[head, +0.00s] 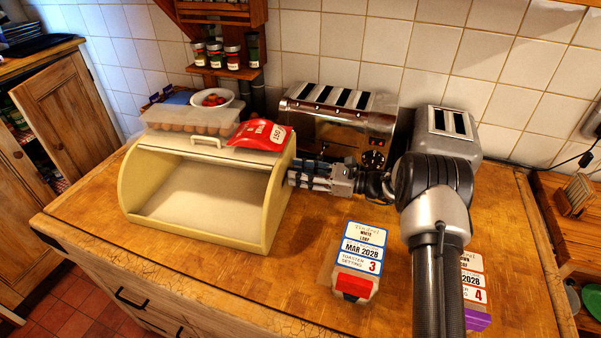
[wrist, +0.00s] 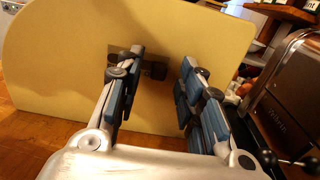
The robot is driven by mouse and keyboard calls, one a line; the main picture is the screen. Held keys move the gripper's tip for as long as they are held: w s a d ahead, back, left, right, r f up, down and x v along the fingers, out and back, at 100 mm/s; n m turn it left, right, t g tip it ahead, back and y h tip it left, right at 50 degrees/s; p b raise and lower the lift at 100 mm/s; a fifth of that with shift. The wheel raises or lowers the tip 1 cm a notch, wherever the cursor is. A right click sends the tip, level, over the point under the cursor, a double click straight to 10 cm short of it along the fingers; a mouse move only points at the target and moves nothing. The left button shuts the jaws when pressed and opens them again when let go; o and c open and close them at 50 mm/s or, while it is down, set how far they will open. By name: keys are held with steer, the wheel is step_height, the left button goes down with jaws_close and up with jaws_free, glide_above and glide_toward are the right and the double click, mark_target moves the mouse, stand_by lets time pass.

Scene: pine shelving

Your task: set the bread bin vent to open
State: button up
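The cream-yellow bread bin (head: 262,205) stands on the wooden counter with its front open. Its side panel (wrist: 60,60) fills much of the wrist view. A small dark vent plate (wrist: 156,70) is on that panel, partly hidden behind my left finger; I cannot tell its setting. My gripper (head: 293,175) is at the right side of the bin, pointing at it. In the wrist view my gripper (wrist: 163,62) has its fingers apart with nothing between them. The left fingertip overlaps the vent plate; whether it touches cannot be told.
A steel toaster (head: 340,118) stands behind my gripper, and another toaster (head: 447,135) is to the right. A red packet (head: 262,134) and an egg carton (head: 185,118) lie on or behind the bin's top. A white loaf bag (head: 360,255) lies in front.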

steer(key=v, duration=1.2)
steer(key=s+a+r+n+g+h, duration=0.35)
steer(key=s+r+n, duration=0.2)
steer(key=s, duration=0.25)
steer(key=s+a+r+n+g+h, duration=0.2)
steer(key=s+a+r+n+h, duration=0.25)
steer(key=s+r, duration=0.3)
steer(key=s+d+n+t+h, duration=0.2)
steer(key=s+d+n+h, duration=0.1)
steer(key=s, duration=0.8)
steer(key=s+d+n+t+h, duration=0.3)
steer(key=s+n+h, duration=0.3)
steer(key=s, duration=0.6)
steer(key=shift+d+r+n, duration=0.35)
steer(key=shift+d+n, duration=0.3)
steer(key=shift+n, duration=0.55)
